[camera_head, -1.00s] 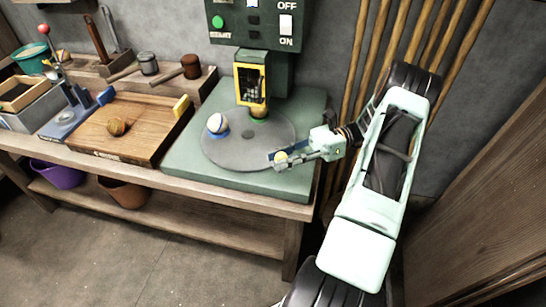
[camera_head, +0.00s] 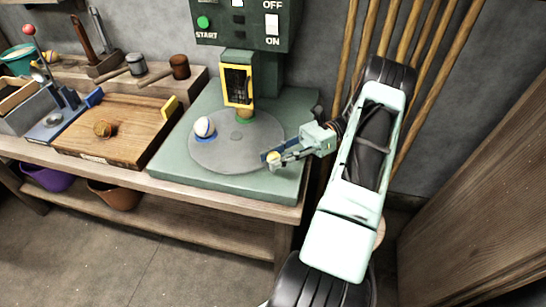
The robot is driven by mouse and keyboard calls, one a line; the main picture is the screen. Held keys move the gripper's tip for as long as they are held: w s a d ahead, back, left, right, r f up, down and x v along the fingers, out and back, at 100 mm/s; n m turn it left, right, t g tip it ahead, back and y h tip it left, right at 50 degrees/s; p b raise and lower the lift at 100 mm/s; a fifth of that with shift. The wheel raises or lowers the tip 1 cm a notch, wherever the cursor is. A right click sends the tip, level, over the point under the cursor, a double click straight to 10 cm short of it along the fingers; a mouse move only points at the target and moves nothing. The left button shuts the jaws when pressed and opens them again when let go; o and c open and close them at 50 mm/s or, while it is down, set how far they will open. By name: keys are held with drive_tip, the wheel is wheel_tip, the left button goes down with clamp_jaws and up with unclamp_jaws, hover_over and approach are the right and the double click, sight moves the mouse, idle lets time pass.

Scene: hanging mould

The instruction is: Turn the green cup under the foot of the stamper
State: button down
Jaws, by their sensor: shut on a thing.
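A blue cup (camera_head: 205,136) with a white ball (camera_head: 205,126) stands at the turntable's left. My gripper (camera_head: 272,159) is at the turntable's front right edge, shut on a small yellow knob-like thing (camera_head: 273,157). The fingers hide part of it.
The turntable sits on a green base plate (camera_head: 175,165) on a wooden bench. A wooden board (camera_head: 125,139) with a ball and a yellow block lies left. Mallets (camera_head: 180,66) lie behind it. Poles (camera_head: 430,80) lean on the wall behind my arm.

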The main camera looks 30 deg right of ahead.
drive_tip(key=shift+w+d+r, duration=0.1)
drive_tip(key=shift+d+r, duration=0.05)
drive_tip(key=shift+r, duration=0.05)
drive_tip(key=c, duration=1.6)
unclamp_jaws()
drive_tip(key=shift+d, duration=0.1)
drive_tip(key=shift+f, duration=0.1)
drive_tip(key=shift+s+d, duration=0.2)
drive_tip(key=shift+d, duration=3.5)
drive_tip(key=shift+a, duration=0.1)
